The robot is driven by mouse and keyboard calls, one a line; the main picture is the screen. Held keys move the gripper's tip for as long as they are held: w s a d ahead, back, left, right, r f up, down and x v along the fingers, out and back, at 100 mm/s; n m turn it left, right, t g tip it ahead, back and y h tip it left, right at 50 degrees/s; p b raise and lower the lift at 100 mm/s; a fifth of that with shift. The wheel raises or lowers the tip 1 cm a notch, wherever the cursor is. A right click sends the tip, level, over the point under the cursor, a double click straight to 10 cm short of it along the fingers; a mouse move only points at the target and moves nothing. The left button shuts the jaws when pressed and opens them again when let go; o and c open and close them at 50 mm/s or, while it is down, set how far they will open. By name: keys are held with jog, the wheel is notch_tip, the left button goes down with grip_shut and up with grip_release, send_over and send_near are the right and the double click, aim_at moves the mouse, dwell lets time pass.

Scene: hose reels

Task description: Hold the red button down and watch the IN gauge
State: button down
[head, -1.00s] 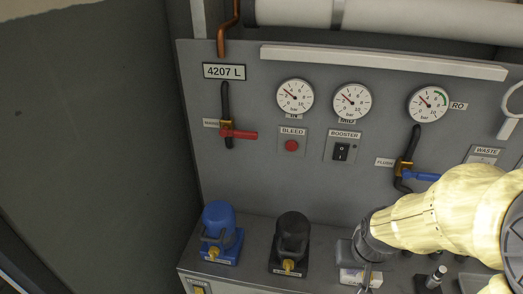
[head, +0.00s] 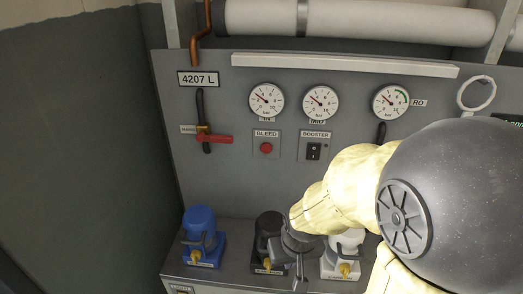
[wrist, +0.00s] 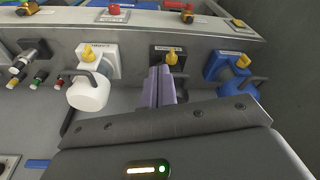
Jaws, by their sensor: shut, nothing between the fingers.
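The red button (head: 266,148) sits on the BLEED plate on the grey panel, unobstructed in the head view. The IN gauge (head: 267,101) is a round white dial directly above it; its needle points to the upper left, and its exact reading is too small to tell. My gripper (head: 299,279) is low over the bench, well below and right of the button and apart from it. In the wrist view my gripper's fingers (wrist: 160,86) are together, empty, in front of the black filter housing. The button cannot be made out in the wrist view.
Blue (head: 201,238), black (head: 267,228) and white (head: 346,243) filter housings stand on the bench. A red-handled valve (head: 214,139) is left of the button, the BOOSTER switch (head: 313,151) right of it. My arm covers the panel's lower right.

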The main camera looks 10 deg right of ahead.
jog(key=w+r+n+t+y+p, duration=0.1)
jog(key=w+r+n+t+p, duration=0.1)
jog(key=w+n, duration=0.4)
jog(key=w+r+n+t+y+p, duration=0.2)
jog(key=w+n+p, duration=0.4)
jog(key=w, duration=0.3)
jog(key=w+r+n+t+y+p, duration=0.1)
jog(key=w+r+n+t+p, duration=0.2)
jog(key=w+n+t+p, duration=0.2)
jog(key=shift+w+a+r+n+y, duration=0.35)
jog(key=shift+w+n, duration=0.55)
jog(key=shift+w, duration=0.95)
jog(key=p, duration=0.3)
send_near(266, 149)
jog(key=w+a+f, duration=0.3)
jog(key=a+f, duration=0.1)
jog(key=shift+w+d, duration=0.25)
jog(key=shift+w, duration=0.15)
jog(key=shift+w, duration=0.1)
